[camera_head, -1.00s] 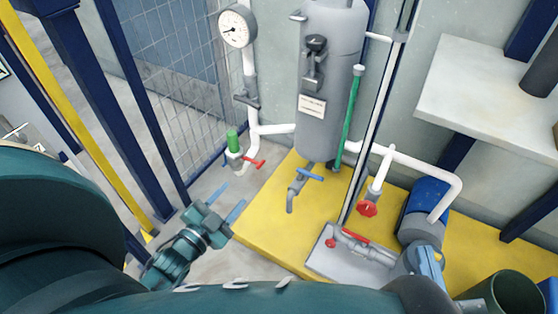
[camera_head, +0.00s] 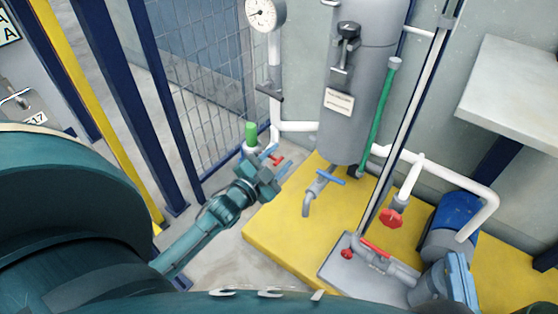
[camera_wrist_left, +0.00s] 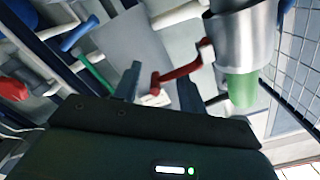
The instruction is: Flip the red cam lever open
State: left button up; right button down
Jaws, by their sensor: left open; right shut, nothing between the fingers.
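A red cam lever (camera_head: 268,154) sits on the pipe coupling (camera_head: 247,148) with a green cap (camera_head: 251,132), beside the mesh fence. My left gripper (camera_head: 276,172) is open, its fingers beside the red lever in the head view. In the left wrist view the red lever (camera_wrist_left: 180,72) lies just beyond the fingertips of my left gripper (camera_wrist_left: 158,90), and its end appears between them. Contact cannot be told. The coupling's metal body (camera_wrist_left: 240,42) and green cap (camera_wrist_left: 242,90) are at the right there. My right gripper is not in view.
A grey tank (camera_head: 355,115) with a blue-handled tap (camera_head: 330,176) stands on a yellow platform (camera_head: 275,232). A pump (camera_head: 450,225), red handwheel (camera_head: 391,218) and another red handle (camera_head: 376,248) are at the right. The mesh fence (camera_head: 205,115) stands close to the left.

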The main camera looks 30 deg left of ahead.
pick_arm(q)
jog(key=shift+w, duration=0.4)
jog(key=shift+c, duration=0.2)
